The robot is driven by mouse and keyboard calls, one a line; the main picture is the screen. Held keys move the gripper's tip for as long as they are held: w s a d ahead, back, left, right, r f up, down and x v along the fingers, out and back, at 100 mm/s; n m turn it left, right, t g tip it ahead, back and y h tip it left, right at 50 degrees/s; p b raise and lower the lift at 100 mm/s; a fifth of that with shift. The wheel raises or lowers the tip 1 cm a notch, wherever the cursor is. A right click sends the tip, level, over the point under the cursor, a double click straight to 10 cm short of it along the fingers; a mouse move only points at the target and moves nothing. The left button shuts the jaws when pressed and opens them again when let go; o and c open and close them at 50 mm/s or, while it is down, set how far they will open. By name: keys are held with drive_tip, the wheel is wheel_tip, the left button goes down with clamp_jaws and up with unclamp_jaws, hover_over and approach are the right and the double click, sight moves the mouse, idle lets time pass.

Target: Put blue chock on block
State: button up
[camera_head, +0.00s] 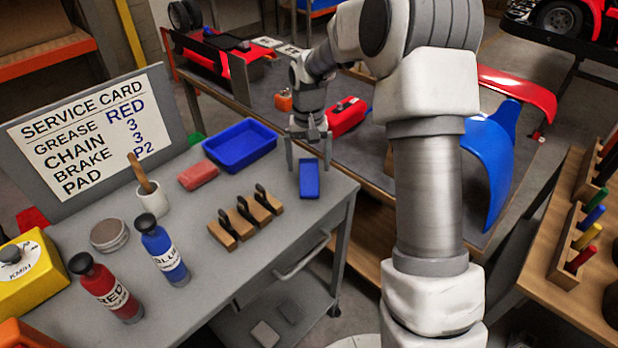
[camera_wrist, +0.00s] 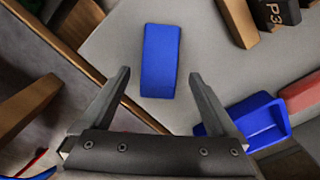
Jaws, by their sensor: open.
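The blue chock (camera_head: 309,179) lies on the grey bench top near its right edge. It shows as a blue rectangle in the wrist view (camera_wrist: 160,58), in line with the space between the fingertips. My gripper (camera_head: 308,158) points down just behind and above the chock. In the wrist view my gripper (camera_wrist: 159,76) has its fingers wide apart with nothing held. Several wooden blocks (camera_head: 245,217) with upright black pieces stand in a row left of the chock. One of these wooden blocks (camera_wrist: 238,20) shows at the top right of the wrist view, beside a black piece marked P3.
A blue tray (camera_head: 240,146) and a red block-like piece (camera_head: 198,175) lie behind the wooden blocks. A red bottle (camera_head: 105,288), a blue bottle (camera_head: 163,250) and a white cup (camera_head: 152,200) stand at the left. Bare bench top surrounds the chock.

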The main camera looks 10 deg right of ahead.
sight(309, 170)
wheel_tip(309, 170, down, 3)
drive_tip(key=shift+f, duration=0.2)
drive_tip(key=shift+c, duration=0.3)
clamp_jaws()
